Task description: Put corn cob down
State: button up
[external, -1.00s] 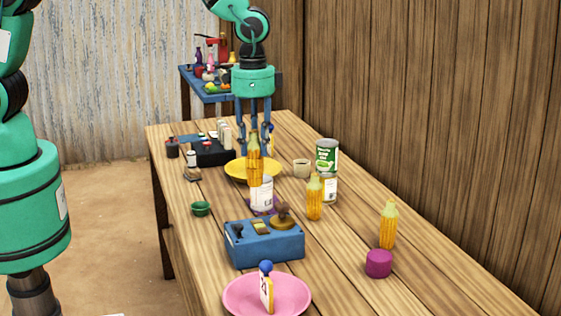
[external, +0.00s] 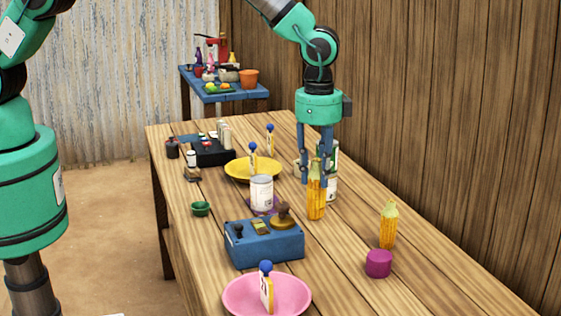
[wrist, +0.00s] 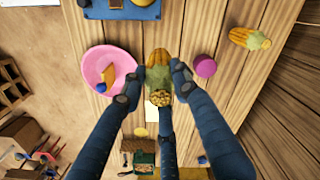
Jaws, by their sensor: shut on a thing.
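My gripper (external: 317,182) points down and is shut on a yellow corn cob (external: 317,172), which is upright. In the wrist view the held cob (wrist: 157,80) shows between the fingers. I cannot tell whether the held cob's base touches anything. Another corn cob (external: 388,228) stands apart to the right; it also shows in the wrist view (wrist: 250,38).
A can (external: 262,194) stands left of my gripper, and stacked cans (external: 332,188) are close behind it. A blue scale-like box (external: 264,246), a purple cylinder (external: 378,264) and a pink plate (external: 235,298) are nearer. A yellow plate (external: 238,172) lies behind. Bare table (external: 345,235) shows between the cobs.

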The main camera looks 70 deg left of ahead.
aim_at(317, 191)
notch_tip(317, 191, down, 5)
jog(key=shift+w, duration=0.1)
dwell(0.5)
jog(key=w+d, duration=0.3)
jog(key=w, duration=0.4)
jog(key=w+d+f+p, duration=0.1)
jog(key=w+d, duration=0.2)
jog(key=w, duration=0.4)
jog(key=shift+w+d+f, duration=0.15)
jog(key=shift+d+f, duration=0.1)
jog(key=shift+d, duration=0.05)
jog(key=shift+f+p, duration=0.4)
jog(key=shift+f, duration=1.35)
jog(key=shift+f, duration=0.2)
jog(key=o, duration=1.1)
jog(key=shift+o, duration=0.2)
jog(key=shift+r, duration=0.1)
